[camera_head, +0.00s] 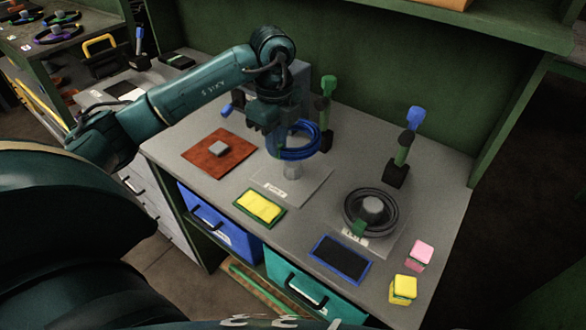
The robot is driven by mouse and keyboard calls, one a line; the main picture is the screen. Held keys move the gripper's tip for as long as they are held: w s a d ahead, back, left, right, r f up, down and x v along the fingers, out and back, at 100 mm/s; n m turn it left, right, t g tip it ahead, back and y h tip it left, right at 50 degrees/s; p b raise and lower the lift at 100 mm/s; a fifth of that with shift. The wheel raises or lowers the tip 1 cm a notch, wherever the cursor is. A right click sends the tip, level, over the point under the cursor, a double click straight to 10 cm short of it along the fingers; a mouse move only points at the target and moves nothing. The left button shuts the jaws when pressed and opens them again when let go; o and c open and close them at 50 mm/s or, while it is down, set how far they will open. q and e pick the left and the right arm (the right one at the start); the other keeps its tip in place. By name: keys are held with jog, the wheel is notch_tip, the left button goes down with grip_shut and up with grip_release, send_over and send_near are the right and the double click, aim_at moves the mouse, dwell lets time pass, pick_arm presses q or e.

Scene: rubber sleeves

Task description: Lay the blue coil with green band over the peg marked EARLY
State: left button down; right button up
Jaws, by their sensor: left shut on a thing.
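The blue coil (299,151) hangs in my left gripper (272,128), which is shut on it at its upper left side. A green band shows at the coil's left side. Below the coil a light grey peg (292,172) stands on a pale square plate (300,188) with a small white label whose word is too small to read surely. The coil's lower edge covers the top of this peg in the picture; I cannot tell whether the coil is around it or above it. My right gripper is not in view.
A black coil with a green band (381,227) lies around a second peg (373,205) at the right. A yellow pad (260,206), a blue-edged dark pad (341,260), pink (420,252) and yellow (403,287) blocks lie nearby. Upright tools (402,150) stand behind.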

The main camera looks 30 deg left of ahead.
pick_arm(q)
notch_tip(320, 180, down, 9)
jog(key=shift+f, duration=0.35)
dwell(0.3)
jog(key=shift+f, duration=0.2)
jog(key=c, duration=1.7)
grip_release()
jog(key=shift+o, duration=0.3)
jog(key=shift+r, duration=0.25)
notch_tip(320, 180, up, 12)
jog(key=shift+f, duration=0.1)
